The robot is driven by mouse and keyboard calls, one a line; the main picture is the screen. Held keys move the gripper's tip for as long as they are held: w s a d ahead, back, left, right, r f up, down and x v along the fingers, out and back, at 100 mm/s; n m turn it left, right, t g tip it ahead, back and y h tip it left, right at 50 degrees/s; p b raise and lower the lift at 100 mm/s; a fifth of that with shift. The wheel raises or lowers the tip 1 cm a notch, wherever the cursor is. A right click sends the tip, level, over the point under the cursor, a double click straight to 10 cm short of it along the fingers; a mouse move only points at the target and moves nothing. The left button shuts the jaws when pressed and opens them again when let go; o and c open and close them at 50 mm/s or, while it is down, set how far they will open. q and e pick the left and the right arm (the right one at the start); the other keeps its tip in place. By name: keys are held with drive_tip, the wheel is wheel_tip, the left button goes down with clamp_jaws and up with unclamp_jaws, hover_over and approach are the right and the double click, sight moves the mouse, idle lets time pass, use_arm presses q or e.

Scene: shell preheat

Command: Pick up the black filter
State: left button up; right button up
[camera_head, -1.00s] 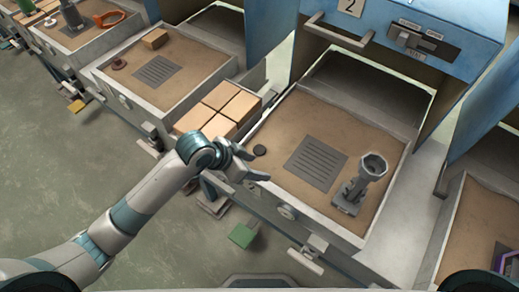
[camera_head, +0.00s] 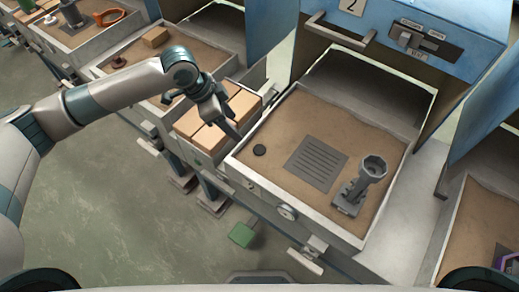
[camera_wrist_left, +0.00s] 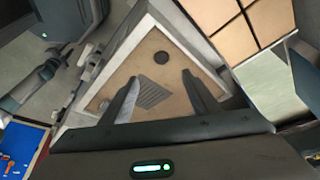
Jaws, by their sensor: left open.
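The black filter is a small dark disc (camera_head: 260,150) lying flat on the brown bed of the middle tray (camera_head: 300,218), near its left corner. It also shows in the left wrist view (camera_wrist_left: 160,57), ahead of and between the fingertips. My left gripper (camera_head: 232,130) is open and empty, to the upper left of the disc and apart from it, over the tray's left edge and the boxes. Its two fingers show spread in the left wrist view (camera_wrist_left: 160,77). My right gripper is not in view.
A grey slotted plate (camera_head: 315,164) lies right of the disc. A grey funnel-topped stand (camera_head: 362,185) stands at the tray's right. Cardboard boxes (camera_head: 245,103) sit left of the tray. A blue machine front (camera_head: 400,35) rises behind. The bed around the disc is clear.

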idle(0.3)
use_arm(q)
drive_tip(key=p, duration=0.3)
approach(258, 149)
drive_tip(key=shift+s+d+f, duration=0.15)
drive_tip(key=shift+s+f, duration=0.05)
drive_tip(key=shift+f, duration=0.4)
drive_tip(key=shift+d+f, duration=0.25)
drive_tip(key=shift+f, duration=0.45)
drive_tip(key=shift+w+d+f+p, duration=0.25)
drive_tip(key=shift+d+f+p, duration=0.15)
drive_tip(key=shift+f+p, duration=0.3)
drive_tip(key=shift+p+x, duration=0.5)
drive_tip(key=shift+x, duration=1.25)
drive_tip(key=shift+w, duration=0.1)
drive_tip(key=c, duration=1.1)
